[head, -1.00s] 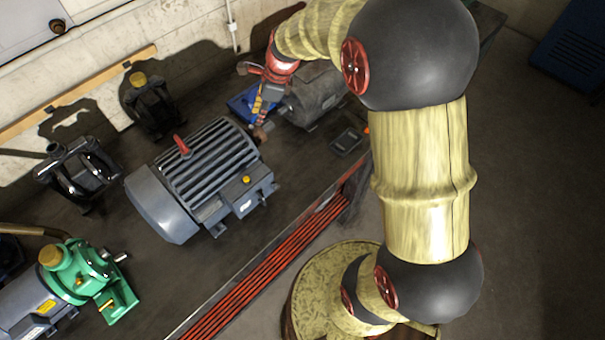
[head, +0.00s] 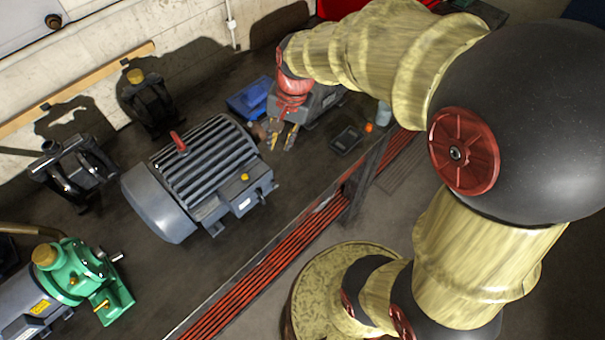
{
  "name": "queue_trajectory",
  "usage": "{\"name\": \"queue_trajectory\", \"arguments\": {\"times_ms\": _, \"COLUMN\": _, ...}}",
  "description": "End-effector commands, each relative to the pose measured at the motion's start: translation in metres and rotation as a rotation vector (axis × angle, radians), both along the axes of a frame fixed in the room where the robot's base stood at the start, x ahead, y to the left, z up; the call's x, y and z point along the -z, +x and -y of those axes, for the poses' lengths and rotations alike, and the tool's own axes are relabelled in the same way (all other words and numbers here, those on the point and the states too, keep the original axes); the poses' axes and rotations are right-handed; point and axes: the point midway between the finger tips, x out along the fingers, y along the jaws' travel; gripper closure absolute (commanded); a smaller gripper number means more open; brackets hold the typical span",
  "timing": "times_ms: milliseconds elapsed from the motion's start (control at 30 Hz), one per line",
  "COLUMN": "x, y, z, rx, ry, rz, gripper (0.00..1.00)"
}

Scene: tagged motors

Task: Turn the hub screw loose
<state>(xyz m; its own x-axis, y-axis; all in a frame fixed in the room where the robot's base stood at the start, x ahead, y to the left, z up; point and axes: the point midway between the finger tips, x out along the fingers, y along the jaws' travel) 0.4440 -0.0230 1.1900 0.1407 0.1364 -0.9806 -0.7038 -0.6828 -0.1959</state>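A large grey finned motor (head: 205,170) with a red lifting eye on top lies in the middle of the dark bench. A rusty brown hub (head: 261,131) sits at its upper right end. The hub screw is too small to make out. My gripper (head: 282,137) is just right of the hub, pointing down toward the bench. Its two fingers with yellow pads stand apart with a gap between them and nothing visible in it. I cannot tell whether a finger touches the hub.
A black tray (head: 346,138) lies to the right. A green-ended motor (head: 75,275) is at lower left. The front edge has red rails.

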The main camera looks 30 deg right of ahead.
Motion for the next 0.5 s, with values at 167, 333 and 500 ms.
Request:
{"name": "queue_trajectory", "arguments": {"times_ms": 167, "x": -0.006, "y": -0.032, "z": -0.003, "rx": -0.226, "ry": -0.071, "rz": 0.045, "gripper": 0.79}}
{"name": "queue_trajectory", "arguments": {"times_ms": 333, "x": -0.011, "y": -0.062, "z": -0.005, "rx": -0.423, "ry": -0.142, "rz": 0.088, "gripper": 0.79}}
{"name": "queue_trajectory", "arguments": {"times_ms": 500, "x": -0.014, "y": -0.089, "z": -0.006, "rx": -0.567, "ry": -0.208, "rz": 0.133, "gripper": 0.79}}
